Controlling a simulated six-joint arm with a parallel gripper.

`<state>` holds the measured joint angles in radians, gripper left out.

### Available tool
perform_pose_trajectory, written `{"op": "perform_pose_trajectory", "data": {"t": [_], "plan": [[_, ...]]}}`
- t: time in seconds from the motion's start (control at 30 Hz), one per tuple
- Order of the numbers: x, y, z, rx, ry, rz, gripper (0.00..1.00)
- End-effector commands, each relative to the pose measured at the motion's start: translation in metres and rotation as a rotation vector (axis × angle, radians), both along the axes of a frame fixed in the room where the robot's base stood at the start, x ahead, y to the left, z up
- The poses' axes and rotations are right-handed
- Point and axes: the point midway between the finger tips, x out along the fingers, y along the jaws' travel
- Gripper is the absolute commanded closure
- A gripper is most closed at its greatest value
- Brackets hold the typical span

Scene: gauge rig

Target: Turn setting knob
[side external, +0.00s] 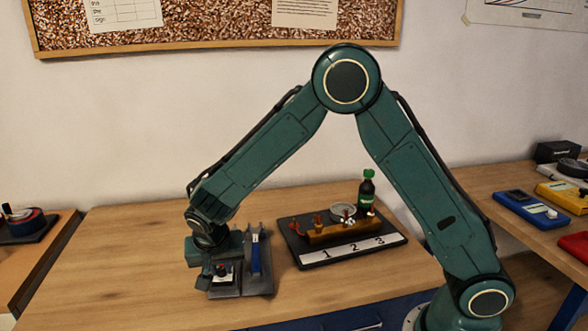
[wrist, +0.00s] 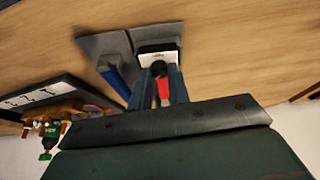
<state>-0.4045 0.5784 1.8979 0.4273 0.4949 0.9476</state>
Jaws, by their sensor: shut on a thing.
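The setting knob (wrist: 161,72), dark with a red part, stands in front of a small black and white block on a grey base plate (wrist: 97,44).
A blue upright piece (side external: 256,252) stands on the plate close beside the knob. To the right is a black board (side external: 312,263) numbered 1, 2, 3, with a wooden block, a dial and a dark green-capped bottle (side external: 367,190). The table's front left is clear.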

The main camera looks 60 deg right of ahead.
Motion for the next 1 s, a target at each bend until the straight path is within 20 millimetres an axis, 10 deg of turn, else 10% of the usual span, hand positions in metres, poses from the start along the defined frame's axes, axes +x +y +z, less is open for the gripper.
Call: {"op": "perform_pose_trajectory", "data": {"t": [0.43, 0.47, 0.57, 1.0], "plan": [[0.0002, 0.0004, 0.0000, 0.000, 0.000, -0.013, 1.00], [0.0002, 0.0004, 0.0000, 0.000, 0.000, -0.013, 0.78], [0.0001, 0.0003, 0.0000, 0.000, 0.000, -0.013, 0.60], [-0.0008, 0.0017, 0.0037, 0.000, 0.001, -0.012, 0.60]]}}
